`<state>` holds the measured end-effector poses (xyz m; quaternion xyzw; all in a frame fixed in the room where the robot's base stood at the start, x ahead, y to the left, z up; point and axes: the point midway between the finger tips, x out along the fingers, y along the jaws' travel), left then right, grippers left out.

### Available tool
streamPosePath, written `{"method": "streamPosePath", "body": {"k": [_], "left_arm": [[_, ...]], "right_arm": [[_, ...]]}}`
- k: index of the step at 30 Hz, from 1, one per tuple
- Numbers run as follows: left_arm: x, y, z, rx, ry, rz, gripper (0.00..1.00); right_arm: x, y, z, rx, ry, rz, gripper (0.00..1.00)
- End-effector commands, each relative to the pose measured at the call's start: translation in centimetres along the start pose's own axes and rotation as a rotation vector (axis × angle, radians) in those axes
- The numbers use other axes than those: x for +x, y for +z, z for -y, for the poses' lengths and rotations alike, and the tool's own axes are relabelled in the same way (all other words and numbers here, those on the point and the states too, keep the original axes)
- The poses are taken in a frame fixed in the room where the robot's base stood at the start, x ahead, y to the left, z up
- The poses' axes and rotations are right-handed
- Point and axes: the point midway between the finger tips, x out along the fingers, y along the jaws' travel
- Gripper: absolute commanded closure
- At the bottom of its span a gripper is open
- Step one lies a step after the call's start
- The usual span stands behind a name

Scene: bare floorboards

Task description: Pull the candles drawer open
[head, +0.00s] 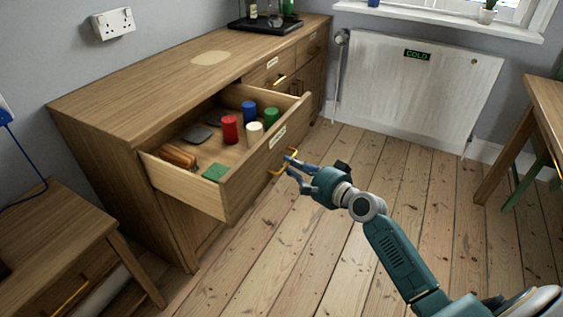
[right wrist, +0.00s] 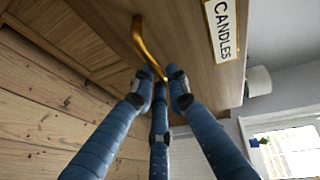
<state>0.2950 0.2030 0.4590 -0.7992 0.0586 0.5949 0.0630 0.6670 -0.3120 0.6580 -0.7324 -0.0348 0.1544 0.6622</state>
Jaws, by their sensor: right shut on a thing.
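The candles drawer (head: 262,168) stands well pulled out from the wooden sideboard (head: 150,95). In the right wrist view its front carries a white label (right wrist: 222,30) reading CANDLES. Inside lie a red candle (head: 230,130), a blue one (head: 249,112), a white one (head: 254,133) and a green one (head: 271,117). My right gripper (head: 292,160) is shut on the drawer's brass handle (head: 276,171). The handle (right wrist: 150,52) also shows in the right wrist view, between the blue fingers (right wrist: 162,85). My left gripper is not in view.
The drawer also holds a green square (head: 215,172), a brown item (head: 178,156) and dark flat pieces. A black tray (head: 262,24) stands on the sideboard. A radiator (head: 410,85) marked COLD is at the back, a small wooden table (head: 50,235) at left. Floorboards (head: 410,165) are clear.

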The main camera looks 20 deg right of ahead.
Motion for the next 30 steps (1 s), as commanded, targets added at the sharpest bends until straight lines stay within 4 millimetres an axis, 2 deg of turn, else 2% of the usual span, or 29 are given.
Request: {"method": "streamPosePath", "body": {"k": [6, 16, 17, 19, 30], "left_arm": [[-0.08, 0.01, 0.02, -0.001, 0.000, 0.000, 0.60], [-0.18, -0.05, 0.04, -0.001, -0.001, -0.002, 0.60], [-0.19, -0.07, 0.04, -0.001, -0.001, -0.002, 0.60], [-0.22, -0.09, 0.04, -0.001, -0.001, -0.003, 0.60], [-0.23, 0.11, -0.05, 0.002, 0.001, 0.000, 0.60]], "right_arm": [[-0.86, -0.34, -0.34, -0.001, 0.003, 0.000, 1.00], [-0.90, -0.36, -0.33, 0.000, 0.003, 0.000, 1.00], [-0.90, -0.36, -0.33, 0.000, 0.003, 0.000, 0.82], [-0.89, -0.35, -0.33, 0.000, 0.002, 0.000, 0.68], [-1.24, -0.36, -0.29, 0.000, 0.001, 0.000, 0.66]]}}
